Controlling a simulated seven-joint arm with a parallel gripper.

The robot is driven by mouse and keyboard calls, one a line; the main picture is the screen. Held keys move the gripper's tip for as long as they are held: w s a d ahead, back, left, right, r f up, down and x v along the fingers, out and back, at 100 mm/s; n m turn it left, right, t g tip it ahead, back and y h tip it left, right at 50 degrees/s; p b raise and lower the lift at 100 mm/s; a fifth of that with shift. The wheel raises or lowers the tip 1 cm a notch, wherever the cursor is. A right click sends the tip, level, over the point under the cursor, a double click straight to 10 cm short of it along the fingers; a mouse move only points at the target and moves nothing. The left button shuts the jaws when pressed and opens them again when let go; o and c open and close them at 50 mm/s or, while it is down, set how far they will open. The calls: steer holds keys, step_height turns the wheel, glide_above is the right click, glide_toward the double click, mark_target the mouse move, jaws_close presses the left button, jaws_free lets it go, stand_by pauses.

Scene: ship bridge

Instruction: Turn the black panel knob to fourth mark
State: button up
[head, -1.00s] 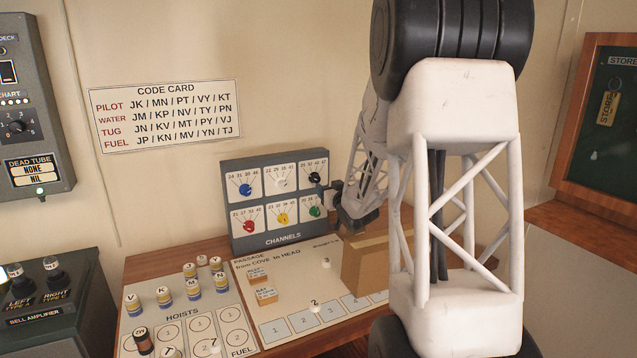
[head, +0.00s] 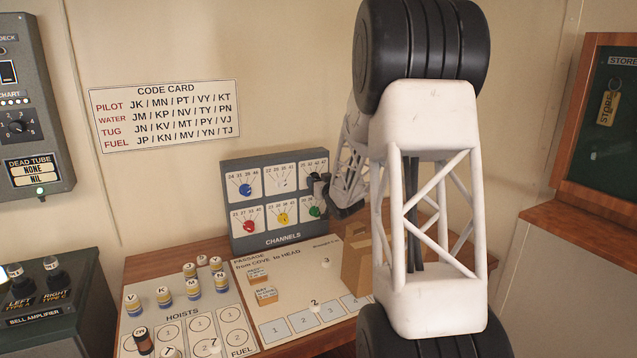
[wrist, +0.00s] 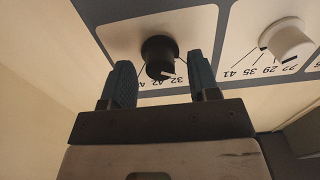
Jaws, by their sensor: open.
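The black knob (wrist: 158,52) is on the top right plate of the CHANNELS panel (head: 236,240). In the wrist view it appears upside down, its white pointer line near the 32 label, with 42 beside it; the outer numbers are partly hidden by the fingers. My gripper (wrist: 161,68) is open, with one blue-green finger on each side of the knob and a gap between. I cannot tell whether the fingers reach around it in depth. In the head view my gripper (head: 317,184) covers the black knob.
The white knob (wrist: 288,38) is the neighbour on the panel. Blue (head: 245,190), red (head: 249,226), yellow (head: 283,218) and green (head: 315,211) knobs sit close by. Below is a desk board with hoist pieces (head: 164,296) and a brown box (head: 357,264).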

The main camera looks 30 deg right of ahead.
steer(key=shift+w, duration=0.1)
steer(key=c, duration=0.9)
steer(key=shift+m, duration=0.5)
steer(key=m, duration=2.2)
